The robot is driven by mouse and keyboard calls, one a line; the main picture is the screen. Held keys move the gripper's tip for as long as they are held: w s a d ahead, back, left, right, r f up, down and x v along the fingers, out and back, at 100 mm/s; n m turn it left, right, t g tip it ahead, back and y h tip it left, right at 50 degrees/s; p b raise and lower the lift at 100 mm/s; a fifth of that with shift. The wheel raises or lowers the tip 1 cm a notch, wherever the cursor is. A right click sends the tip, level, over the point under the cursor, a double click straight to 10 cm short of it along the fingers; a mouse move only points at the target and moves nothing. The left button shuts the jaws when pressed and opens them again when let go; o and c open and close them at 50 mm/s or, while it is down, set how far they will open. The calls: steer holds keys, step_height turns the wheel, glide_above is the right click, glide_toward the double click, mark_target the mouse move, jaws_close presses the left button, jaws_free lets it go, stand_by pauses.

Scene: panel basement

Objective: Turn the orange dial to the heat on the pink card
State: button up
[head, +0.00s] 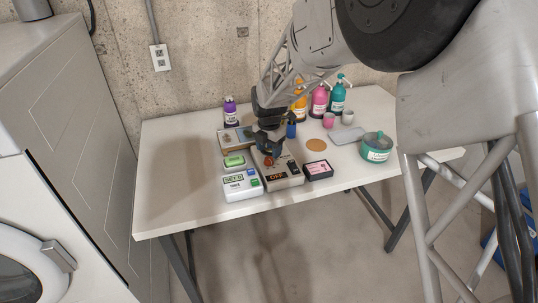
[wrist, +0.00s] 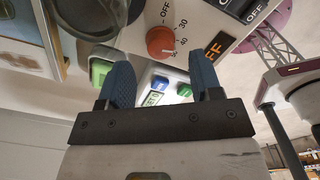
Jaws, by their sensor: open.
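The orange dial (head: 269,161) is on a grey panel box (head: 288,183) near the front of the table. In the wrist view the dial (wrist: 160,42) shows beside printed marks, 30 and 40 among them; I cannot tell exactly which mark it points at. An orange display (head: 277,176) on the box reads OFF. The pink card (head: 317,170) lies in a dark frame just right of the box; its writing is too small to read. My gripper (head: 268,143) is above the dial.
A white box with a SET display (head: 241,189) and a green block (head: 234,161) stand left of the panel. Bottles (head: 319,101), cups (head: 347,117), a cork disc (head: 316,145), a grey tray (head: 346,135) and a teal pot (head: 377,148) are behind and right. The table's front left is clear.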

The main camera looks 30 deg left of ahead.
mark_target(270, 159)
steer(key=shift+r, duration=2)
steer(key=shift+d+r, duration=0.15)
steer(key=shift+d, duration=0.1)
steer(key=s+d+r+m, duration=0.2)
steer(key=d+r+m, duration=0.3)
steer(key=d, duration=0.6)
steer(key=s+d+r+m+t, duration=0.1)
steer(key=s+d+r+m, duration=0.2)
steer(key=d+r+m, duration=0.5)
steer(key=s+d+r+m, duration=0.2)
steer(key=d+m, duration=0.1)
steer(key=d, duration=1)
steer(key=s+d+m+t, duration=0.1)
steer(key=s+d+m, duration=1.7)
steer(key=s+d, duration=0.3)
steer(key=s, duration=0.3)
steer(key=shift+s+d+f+t, duration=0.2)
steer(key=shift+s+d+t, duration=0.1)
